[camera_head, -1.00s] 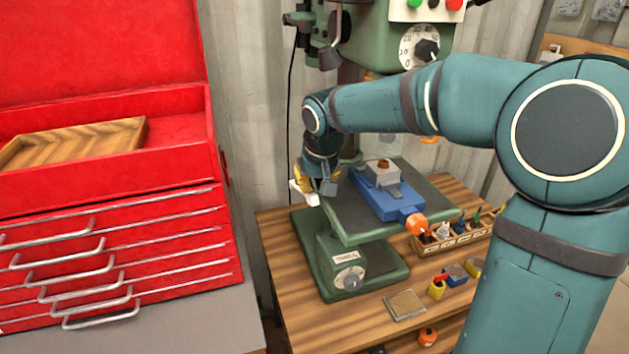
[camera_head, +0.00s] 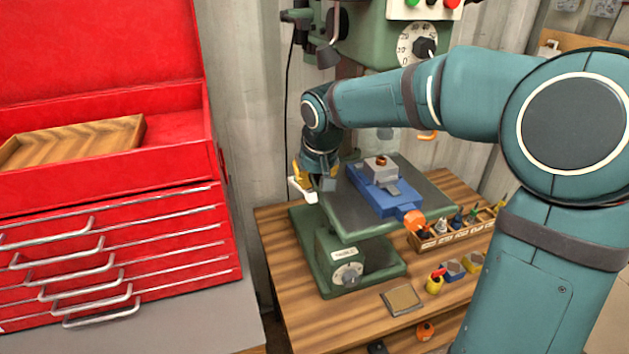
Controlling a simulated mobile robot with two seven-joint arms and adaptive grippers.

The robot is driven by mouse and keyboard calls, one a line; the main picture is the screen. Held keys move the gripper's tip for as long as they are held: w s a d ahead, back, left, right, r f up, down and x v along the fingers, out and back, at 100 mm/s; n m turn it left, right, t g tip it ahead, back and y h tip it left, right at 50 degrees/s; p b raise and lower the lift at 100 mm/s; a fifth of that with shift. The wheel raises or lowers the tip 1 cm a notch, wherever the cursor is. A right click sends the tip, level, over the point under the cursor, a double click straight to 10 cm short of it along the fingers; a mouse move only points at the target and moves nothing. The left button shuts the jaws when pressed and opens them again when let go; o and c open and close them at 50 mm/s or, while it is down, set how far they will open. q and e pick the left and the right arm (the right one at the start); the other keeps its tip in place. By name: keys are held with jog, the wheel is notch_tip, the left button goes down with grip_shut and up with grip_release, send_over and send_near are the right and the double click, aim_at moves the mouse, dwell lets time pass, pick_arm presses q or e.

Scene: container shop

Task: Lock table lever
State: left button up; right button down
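The green drill press table (camera_head: 352,219) stands on the wooden bench, with a blue vise (camera_head: 377,193) clamped on top. My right gripper (camera_head: 312,187) hangs at the table's left edge, partly turned away. A small white part (camera_head: 301,190) and a yellow part (camera_head: 299,174) show at its fingers; I cannot tell whether either is the table lever. The lever is otherwise not clearly visible, and the finger opening is hidden. My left gripper is out of view.
The drill press head (camera_head: 383,33) is above the table. A red toolbox (camera_head: 110,240) stands at the left. A tool rack (camera_head: 458,235), small coloured containers and a flat plate (camera_head: 402,299) lie on the bench. My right arm crosses the upper right.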

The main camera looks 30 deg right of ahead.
pick_arm(q)
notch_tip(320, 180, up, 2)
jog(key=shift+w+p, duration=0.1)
jog(key=shift+p, duration=0.35)
pick_arm(e)
jog(key=v, duration=1)
jog(key=shift+s+r, duration=0.25)
jog(key=shift+s, duration=0.1)
